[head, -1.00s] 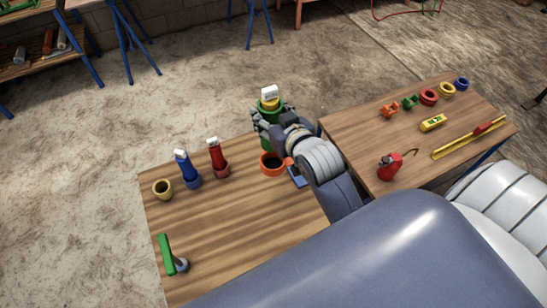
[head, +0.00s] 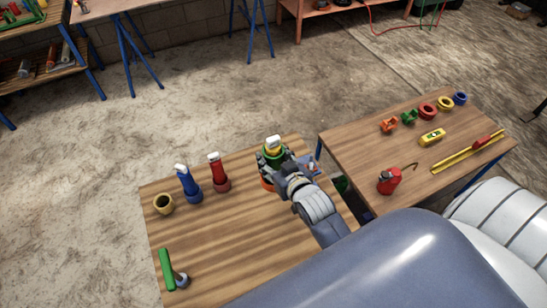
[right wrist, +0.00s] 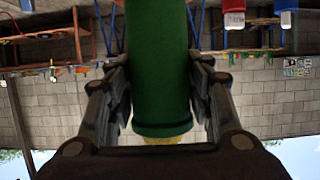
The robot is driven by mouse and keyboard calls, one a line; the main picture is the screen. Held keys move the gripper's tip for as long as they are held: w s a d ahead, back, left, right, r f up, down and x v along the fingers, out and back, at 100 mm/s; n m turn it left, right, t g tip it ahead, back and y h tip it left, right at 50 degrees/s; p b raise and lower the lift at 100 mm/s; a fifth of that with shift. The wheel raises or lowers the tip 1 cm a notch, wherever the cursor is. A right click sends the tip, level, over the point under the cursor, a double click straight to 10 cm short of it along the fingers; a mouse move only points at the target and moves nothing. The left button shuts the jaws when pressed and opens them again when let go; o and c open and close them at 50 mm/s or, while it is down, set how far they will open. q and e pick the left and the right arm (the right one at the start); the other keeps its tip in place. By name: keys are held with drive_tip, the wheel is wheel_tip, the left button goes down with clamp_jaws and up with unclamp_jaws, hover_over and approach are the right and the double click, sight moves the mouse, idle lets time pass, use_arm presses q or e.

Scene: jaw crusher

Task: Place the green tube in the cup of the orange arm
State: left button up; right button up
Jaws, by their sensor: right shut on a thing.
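My right gripper (head: 273,160) is shut on the green tube (head: 273,152), which has a yellow and white top, and holds it upright above the near wooden table. In the right wrist view the green tube (right wrist: 160,70) stands between the two fingers. The orange cup (head: 266,184) shows only as a sliver beneath the gripper; the rest is hidden. I cannot tell whether the tube's lower end is inside the cup or above it. My left gripper is not in view.
A green-handled object (head: 167,268) lies front left. The right table (head: 370,150) holds coloured rings, a level and a red can.

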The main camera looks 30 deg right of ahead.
drive_tip(key=o, duration=1.3)
drive_tip(key=shift+b+v, duration=0.85)
drive_tip(key=shift+v, duration=5.2)
